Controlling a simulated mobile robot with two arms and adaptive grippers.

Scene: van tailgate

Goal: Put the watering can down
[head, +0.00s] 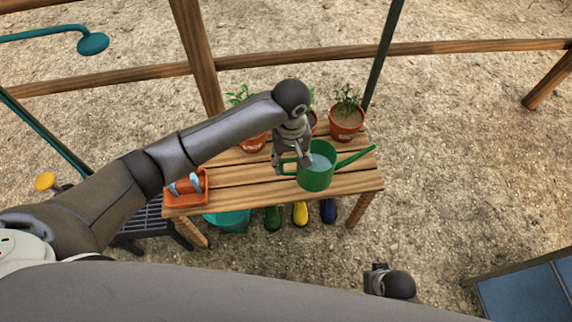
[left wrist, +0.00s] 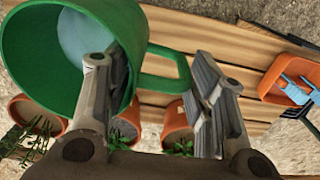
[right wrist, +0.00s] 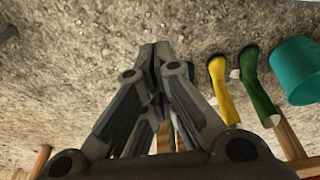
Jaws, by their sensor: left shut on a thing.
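The green watering can (head: 316,180) is over the front right part of the wooden bench (head: 240,175), spout to the right, with water showing inside. I cannot tell whether its base touches the bench top. My left gripper (head: 291,160) is at its handle side and shut on the handle. In the left wrist view the can (left wrist: 125,25) and its handle (left wrist: 180,66) lie by the fingers (left wrist: 155,85). My right gripper is low, in front of the bench; in the right wrist view its fingers (right wrist: 154,62) are together and empty.
Potted plants (head: 346,118) stand along the bench's back edge. An orange tray (head: 186,188) with blue-handled tools sits at the left end. Boots (head: 300,213) and a teal bucket (head: 228,221) are below the bench. A blue panel (head: 525,295) is at lower right.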

